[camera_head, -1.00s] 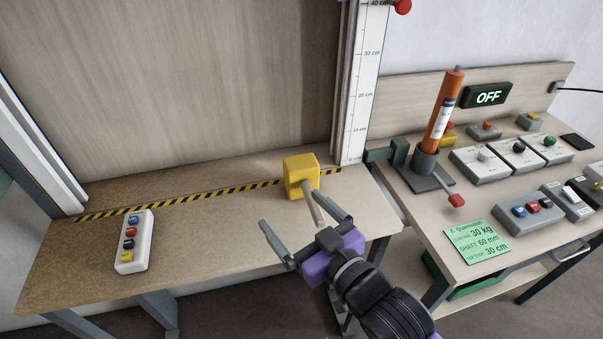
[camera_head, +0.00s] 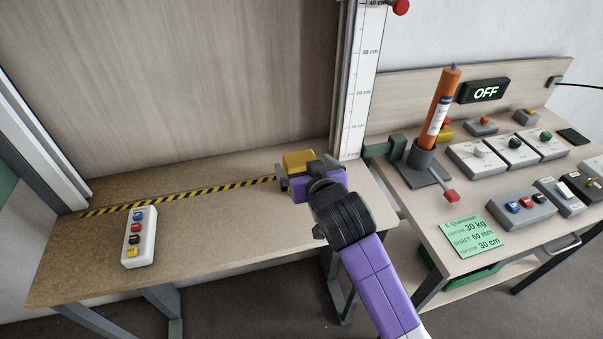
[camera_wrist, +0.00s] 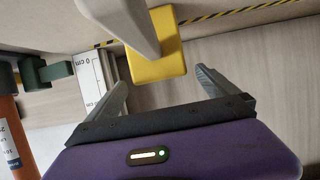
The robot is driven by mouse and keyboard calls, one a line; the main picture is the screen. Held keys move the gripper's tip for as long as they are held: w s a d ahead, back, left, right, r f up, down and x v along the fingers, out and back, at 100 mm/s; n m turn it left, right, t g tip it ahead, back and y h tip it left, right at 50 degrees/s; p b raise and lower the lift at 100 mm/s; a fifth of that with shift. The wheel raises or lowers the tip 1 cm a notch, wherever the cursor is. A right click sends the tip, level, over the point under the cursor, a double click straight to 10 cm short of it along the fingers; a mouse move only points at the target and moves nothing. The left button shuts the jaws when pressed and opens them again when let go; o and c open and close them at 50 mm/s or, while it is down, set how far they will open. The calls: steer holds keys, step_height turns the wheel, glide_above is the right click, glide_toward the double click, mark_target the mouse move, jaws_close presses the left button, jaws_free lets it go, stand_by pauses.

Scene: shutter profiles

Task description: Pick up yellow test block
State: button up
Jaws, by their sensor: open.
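The yellow test block (camera_head: 298,158) stands on the wooden worktop beside the right end of the striped line, partly hidden by my gripper in the head view. In the wrist view the yellow block (camera_wrist: 158,68) lies just beyond the gap between my fingers, with its grey handle (camera_wrist: 122,22) reaching toward the camera at the upper left. My gripper (camera_wrist: 162,82) is open, with a finger to each side and nothing visibly held. In the head view my gripper (camera_head: 304,172) is right at the block. Whether a finger touches it I cannot tell.
A white button box (camera_head: 139,238) sits at the worktop's left. The height scale (camera_head: 362,90) and green bracket (camera_head: 384,147) stand right of the block. The right bench holds an orange cylinder (camera_head: 440,105) and several control boxes. The middle of the worktop is clear.

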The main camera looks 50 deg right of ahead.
steer(key=shift+x, duration=1.4)
steer(key=shift+r, duration=0.1)
steer(key=c, duration=1.5)
